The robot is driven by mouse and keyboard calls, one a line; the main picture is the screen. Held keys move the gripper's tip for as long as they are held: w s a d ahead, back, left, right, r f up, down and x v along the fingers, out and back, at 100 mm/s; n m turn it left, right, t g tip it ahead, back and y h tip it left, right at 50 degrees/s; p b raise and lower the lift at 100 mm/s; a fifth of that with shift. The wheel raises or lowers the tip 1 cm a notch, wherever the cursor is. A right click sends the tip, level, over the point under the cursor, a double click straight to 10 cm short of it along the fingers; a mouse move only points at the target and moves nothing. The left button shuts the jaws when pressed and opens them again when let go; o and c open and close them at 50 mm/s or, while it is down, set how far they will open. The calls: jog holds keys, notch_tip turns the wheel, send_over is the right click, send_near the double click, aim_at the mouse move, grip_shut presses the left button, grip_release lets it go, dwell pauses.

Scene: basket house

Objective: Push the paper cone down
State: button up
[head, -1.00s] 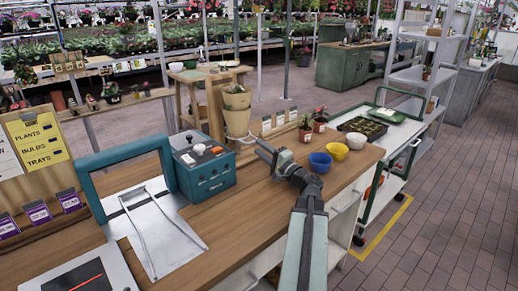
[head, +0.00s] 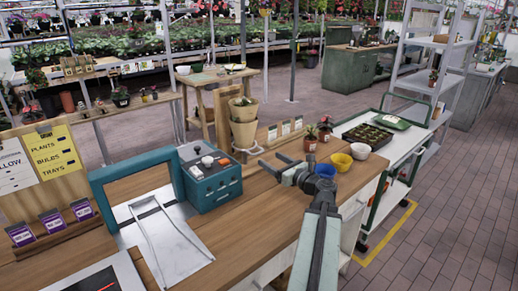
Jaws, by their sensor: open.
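A tan paper cone (head: 243,108) stands upright, wide end up, with some green showing at its mouth. Its lower part sits in a second tan cone shape (head: 243,133), in front of a wooden upright on the counter. A pale ring shows around the lower tip. My gripper (head: 270,161) is open and empty over the counter, to the right of and lower in the picture than the cone, apart from it. Its fingers point left.
A teal box (head: 210,178) with knobs stands left of the cone. A blue bowl (head: 325,171), partly hidden by my arm, a yellow bowl (head: 341,162) and a white bowl (head: 360,151) stand right. A potted plant (head: 310,141) is behind. Counter (head: 235,222) in front is bare.

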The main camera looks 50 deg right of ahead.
aim_at(259, 153)
jog(key=w, duration=0.5)
jog(key=w+d, duration=0.1)
jog(key=w, duration=0.2)
jog(key=shift+f, duration=0.1)
jog(key=shift+a, duration=0.1)
jog(key=shift+s, duration=0.1)
